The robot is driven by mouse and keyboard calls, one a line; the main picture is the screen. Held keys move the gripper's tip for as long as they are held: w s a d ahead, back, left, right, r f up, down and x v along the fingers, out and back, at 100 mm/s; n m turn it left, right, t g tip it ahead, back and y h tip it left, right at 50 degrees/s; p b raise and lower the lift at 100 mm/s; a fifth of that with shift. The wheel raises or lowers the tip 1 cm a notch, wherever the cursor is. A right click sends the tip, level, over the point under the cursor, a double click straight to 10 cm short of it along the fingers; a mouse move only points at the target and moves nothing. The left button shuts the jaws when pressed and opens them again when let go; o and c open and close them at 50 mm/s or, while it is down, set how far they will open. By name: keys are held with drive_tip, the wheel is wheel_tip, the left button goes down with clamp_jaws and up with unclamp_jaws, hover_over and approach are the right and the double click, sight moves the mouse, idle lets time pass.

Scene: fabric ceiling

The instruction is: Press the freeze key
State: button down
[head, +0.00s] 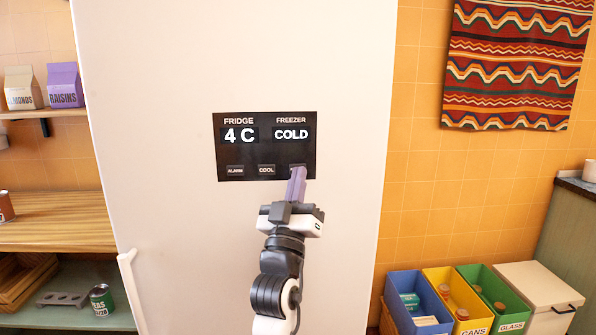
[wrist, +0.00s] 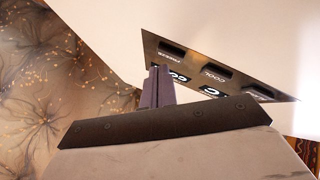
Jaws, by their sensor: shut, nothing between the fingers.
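A black control panel (head: 264,131) is on the white fridge door (head: 150,120). It reads FRIDGE 4 C and FREEZER COLD. Along its bottom are the ALARM key (head: 235,169), the COOL key (head: 266,169) and a third key at the right, mostly hidden behind my gripper (head: 298,171). In the wrist view the panel appears turned over, and the freeze key (wrist: 173,50) shows with its label. My gripper (wrist: 161,70) is shut and empty, its purple fingertips close to the freeze key. I cannot tell whether they touch it.
A long door handle (head: 132,290) is at the lower left. Shelves (head: 60,235) with cartons and cans stand to the left. Coloured bins (head: 415,290) stand at the lower right, under a woven hanging (head: 515,65). The space around the panel is clear.

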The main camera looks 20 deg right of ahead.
drive_tip(key=shift+w+d, duration=0.1)
drive_tip(key=shift+w, duration=0.35)
idle(0.4)
drive_tip(key=shift+s, duration=0.55)
drive_tip(key=s+a, duration=0.2)
drive_tip(key=s, duration=0.3)
drive_tip(key=shift+s+p, duration=0.35)
drive_tip(key=shift+p, duration=0.05)
idle(0.4)
